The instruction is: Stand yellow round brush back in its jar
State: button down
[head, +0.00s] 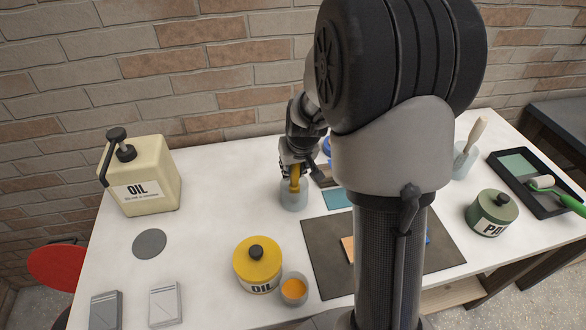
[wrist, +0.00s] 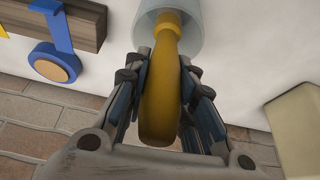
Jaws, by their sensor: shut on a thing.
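The yellow round brush (wrist: 161,95) is between the fingers of my gripper (wrist: 168,85), which is shut on its yellow handle. The far end of the brush is inside the mouth of a pale translucent jar (wrist: 190,20). In the head view the jar (head: 293,197) stands on the white table near the wall, with my gripper (head: 294,172) directly above it and the yellow handle (head: 295,184) showing between the fingers. The lower end of the brush is hidden, so I cannot tell whether it touches the jar's bottom.
A cream oil can (head: 150,190) stands left. A yellow oil pot (head: 257,266) and small orange-filled cup (head: 294,290) are in front. Another jar with a brush (head: 464,160), a green pot (head: 490,212) and a roller tray (head: 520,165) are right. My arm hides the middle.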

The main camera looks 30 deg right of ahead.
jog(key=shift+f, duration=0.1)
jog(key=c, duration=1.8)
grip_release()
jog(key=shift+f, duration=0.1)
jog(key=o, duration=0.5)
jog(key=shift+c, duration=0.2)
jog(key=d+p+v, duration=0.1)
jog(key=p+v, duration=0.2)
jog(key=v, duration=0.8)
jog(key=s+a+r+n, duration=0.1)
jog(key=s+a+r, duration=0.7)
jog(key=s+a, duration=0.15)
jog(key=s+a+r+n+y, duration=0.1)
jog(key=s+a, duration=0.4)
jog(key=s, duration=0.8)
jog(key=shift+s+r, duration=0.15)
jog(key=shift+s, duration=0.15)
